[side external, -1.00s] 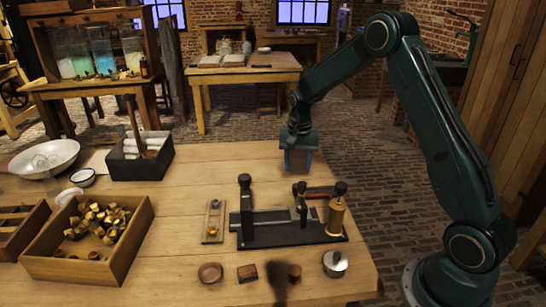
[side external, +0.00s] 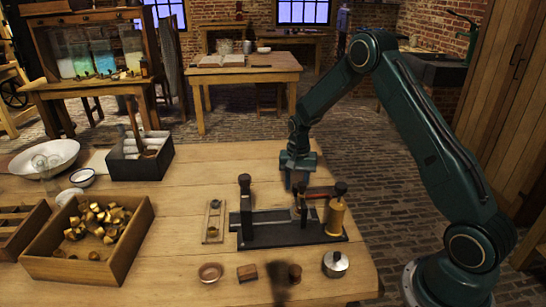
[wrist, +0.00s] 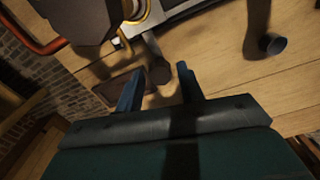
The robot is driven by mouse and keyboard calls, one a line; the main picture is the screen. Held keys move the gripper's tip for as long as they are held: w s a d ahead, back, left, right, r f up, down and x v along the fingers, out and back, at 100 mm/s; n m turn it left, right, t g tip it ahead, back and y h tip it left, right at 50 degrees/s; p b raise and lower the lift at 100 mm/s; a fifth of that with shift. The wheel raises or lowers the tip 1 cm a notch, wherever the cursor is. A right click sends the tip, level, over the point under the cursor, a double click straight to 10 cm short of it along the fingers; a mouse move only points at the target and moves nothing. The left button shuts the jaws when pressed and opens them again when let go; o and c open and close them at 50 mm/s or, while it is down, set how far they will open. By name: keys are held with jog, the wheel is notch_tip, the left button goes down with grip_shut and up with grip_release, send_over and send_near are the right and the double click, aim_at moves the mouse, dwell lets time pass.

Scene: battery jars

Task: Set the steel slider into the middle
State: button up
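The black bench device (side external: 270,236) stands on the table with a metal bar along its base, a tall black-knobbed post at its left and a brass column (side external: 335,217) at its right. A small upright dark peg (side external: 302,210) stands on the bar between them; I take it for the steel slider's handle, but its steel body is not clear. My gripper (side external: 297,183) points down behind this peg. In the wrist view, my gripper (wrist: 159,74) has its two fingers apart, with a dark rounded peg (wrist: 158,68) showing between them. Contact is not clear.
A narrow wooden holder (side external: 205,235) lies left of the device. Small round and square pieces and a lidded metal pot (side external: 336,264) stand in front. A wooden crate of brass-coloured pieces (side external: 135,262) is further left. The table behind the device is clear.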

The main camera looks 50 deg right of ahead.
grip_shut()
jog(key=w+a, duration=0.5)
jog(key=shift+w+a, duration=0.35)
jog(key=shift+w, duration=0.05)
jog(key=shift+o, duration=1.6)
grip_release()
jog(key=shift+r, duration=0.15)
notch_tip(320, 180, up, 14)
jog(key=shift+f, duration=0.2)
